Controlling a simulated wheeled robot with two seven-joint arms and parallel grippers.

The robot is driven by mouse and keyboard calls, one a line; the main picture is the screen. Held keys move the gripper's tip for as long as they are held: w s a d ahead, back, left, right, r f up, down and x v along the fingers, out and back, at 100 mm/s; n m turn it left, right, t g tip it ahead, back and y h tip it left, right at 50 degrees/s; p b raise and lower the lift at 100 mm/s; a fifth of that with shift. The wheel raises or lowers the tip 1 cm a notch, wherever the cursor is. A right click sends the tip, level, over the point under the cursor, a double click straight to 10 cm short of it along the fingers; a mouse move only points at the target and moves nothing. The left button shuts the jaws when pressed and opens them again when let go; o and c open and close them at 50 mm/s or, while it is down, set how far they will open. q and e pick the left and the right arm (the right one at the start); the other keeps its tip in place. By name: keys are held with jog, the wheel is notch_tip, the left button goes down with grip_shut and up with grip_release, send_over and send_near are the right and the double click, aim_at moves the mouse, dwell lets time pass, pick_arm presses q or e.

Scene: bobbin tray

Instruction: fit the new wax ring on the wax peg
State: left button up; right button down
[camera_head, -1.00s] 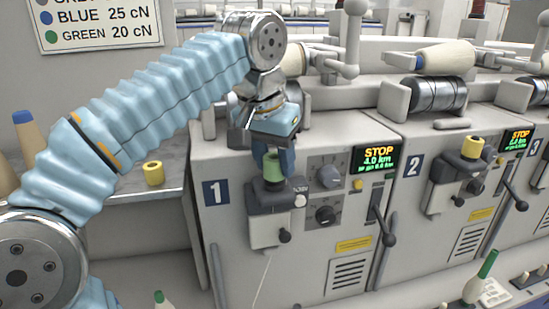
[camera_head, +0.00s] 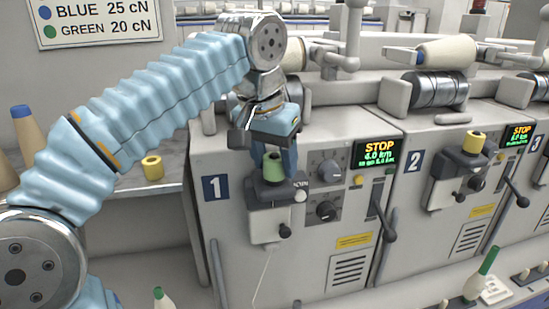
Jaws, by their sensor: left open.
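A green ring (camera_head: 273,167) sits upright on the peg of the holder (camera_head: 268,193) on the front of unit 1. My left gripper (camera_head: 274,155) points down over this ring with its jaws open, one finger on each side of it. Whether the fingers touch the ring cannot be told. A yellow ring (camera_head: 152,168) stands alone on the grey shelf (camera_head: 135,190) to the left of unit 1. Another yellow ring (camera_head: 474,142) is on the holder of unit 2. My right gripper is not in view.
Unit 1 (camera_head: 230,240) has knobs, a display and a black lever (camera_head: 385,225) right of the holder. Cones (camera_head: 26,130) stand at the left behind my arm. A green-tipped cone (camera_head: 480,275) stands at lower right. A sign (camera_head: 100,22) hangs at upper left.

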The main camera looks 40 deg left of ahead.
pick_arm(q)
jog(key=p+v, duration=0.2)
jog(key=v, duration=0.1)
jog(key=shift+r+p, duration=0.15)
jog(key=shift+p, duration=0.2)
jog(key=shift+s+r, duration=0.1)
jog(key=shift+r, duration=0.1)
jog(key=shift+v, duration=3.65)
